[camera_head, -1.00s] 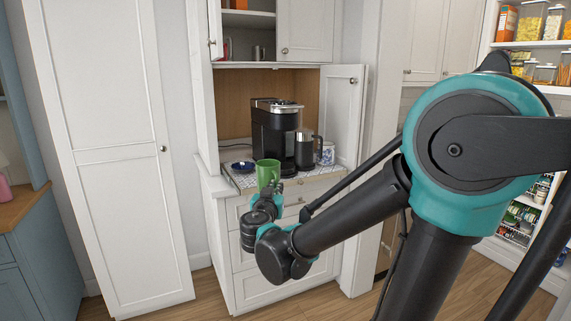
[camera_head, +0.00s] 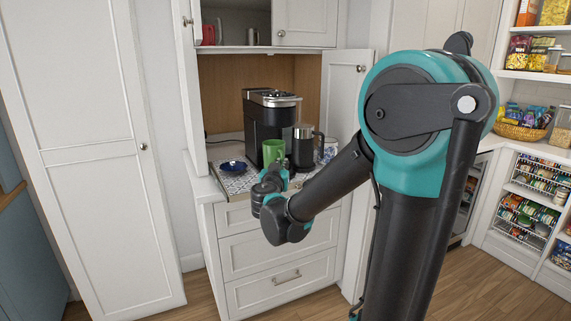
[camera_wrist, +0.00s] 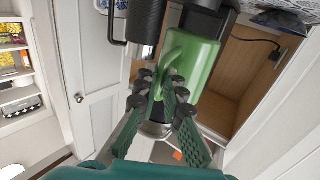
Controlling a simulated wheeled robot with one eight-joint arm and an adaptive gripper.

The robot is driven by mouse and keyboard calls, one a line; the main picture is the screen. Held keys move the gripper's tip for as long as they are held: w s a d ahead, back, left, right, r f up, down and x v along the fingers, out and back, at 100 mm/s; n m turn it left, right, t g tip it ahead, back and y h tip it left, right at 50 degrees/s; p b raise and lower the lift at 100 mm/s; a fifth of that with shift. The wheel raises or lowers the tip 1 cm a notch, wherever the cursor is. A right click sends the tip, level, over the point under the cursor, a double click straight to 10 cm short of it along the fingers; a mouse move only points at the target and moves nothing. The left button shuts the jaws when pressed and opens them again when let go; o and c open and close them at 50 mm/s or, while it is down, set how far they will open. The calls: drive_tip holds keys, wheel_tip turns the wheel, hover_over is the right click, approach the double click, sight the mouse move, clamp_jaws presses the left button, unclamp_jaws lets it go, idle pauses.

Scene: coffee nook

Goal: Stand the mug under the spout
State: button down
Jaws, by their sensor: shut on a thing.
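The green mug (camera_head: 274,151) is upright in front of the lower part of the black coffee machine (camera_head: 264,122). My gripper (camera_head: 272,176) reaches it from the near side. In the wrist view, my gripper (camera_wrist: 165,85) is shut on the mug's handle side, with the green mug (camera_wrist: 202,62) just beyond the fingers. The dark machine (camera_wrist: 208,16) shows behind the mug at the top of that view. The spout cannot be made out clearly. I cannot tell whether the mug's base touches anything.
A steel and black jug (camera_head: 303,150) stands close to the mug's right. A blue-and-white mug (camera_head: 329,150) is farther right, and a dark blue dish (camera_head: 232,167) sits left on the patterned mat (camera_head: 236,184). Open cabinet doors flank the nook.

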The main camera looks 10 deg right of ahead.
drive_tip(key=shift+w+d+f, duration=0.45)
drive_tip(key=shift+w+f, duration=0.15)
drive_tip(key=shift+w, duration=1.05)
drive_tip(key=shift+w+d+f, duration=0.5)
drive_tip(key=shift+w+f, duration=0.05)
drive_tip(key=shift+w, duration=1.15)
drive_tip(key=shift+w+d+f, duration=0.45)
drive_tip(key=shift+w+f, duration=0.15)
drive_tip(key=shift+w, duration=1.05)
drive_tip(key=c, duration=1.6)
unclamp_jaws()
drive_tip(key=shift+f, duration=0.1)
drive_tip(key=shift+c, duration=0.2)
